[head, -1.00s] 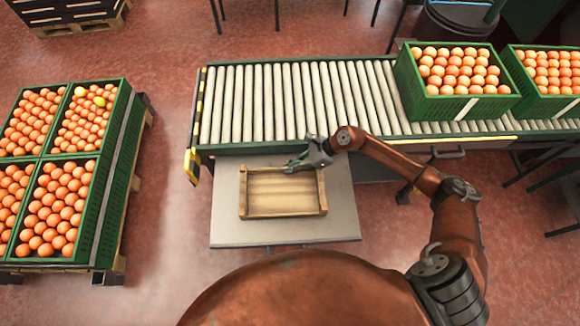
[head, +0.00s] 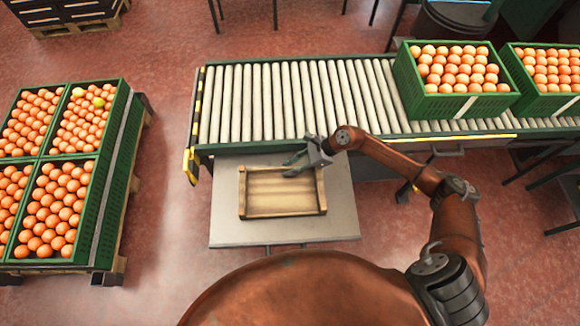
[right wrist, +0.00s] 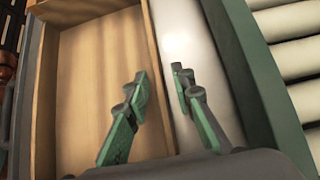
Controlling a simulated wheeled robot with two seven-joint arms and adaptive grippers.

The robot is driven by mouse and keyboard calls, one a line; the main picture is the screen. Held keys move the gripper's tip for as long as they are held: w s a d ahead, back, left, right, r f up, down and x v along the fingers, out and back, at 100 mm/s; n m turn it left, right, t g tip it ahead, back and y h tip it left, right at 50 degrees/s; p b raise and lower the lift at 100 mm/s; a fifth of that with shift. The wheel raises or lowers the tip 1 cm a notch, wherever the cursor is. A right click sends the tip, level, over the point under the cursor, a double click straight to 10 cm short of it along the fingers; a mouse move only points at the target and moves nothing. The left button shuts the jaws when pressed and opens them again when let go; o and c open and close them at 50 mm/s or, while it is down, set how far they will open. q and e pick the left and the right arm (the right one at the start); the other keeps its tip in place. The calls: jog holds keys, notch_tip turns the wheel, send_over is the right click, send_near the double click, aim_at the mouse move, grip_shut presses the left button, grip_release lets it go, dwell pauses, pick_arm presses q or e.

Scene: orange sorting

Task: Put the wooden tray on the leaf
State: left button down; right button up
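The wooden tray (head: 283,212), a shallow rectangular box, lies on the pale grey leaf (head: 342,205) beside the roller conveyor. It looks flat and empty. My right gripper (head: 292,166) is at the tray's far side, near its far right corner. In the right wrist view, the right gripper's green fingers (right wrist: 162,85) stand apart, one over the tray's inside and one outside its wall (right wrist: 157,62). A gap shows between the fingers and the wall. My left gripper is not in view.
The roller conveyor (head: 297,100) runs along the leaf's far side. Green crates of oranges (head: 459,82) stand on its right end. More crates (head: 102,205) stand on a pallet at the left. Bare leaf surrounds the tray.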

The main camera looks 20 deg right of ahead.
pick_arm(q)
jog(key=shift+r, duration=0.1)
pick_arm(e)
jog(key=shift+r, duration=0.1)
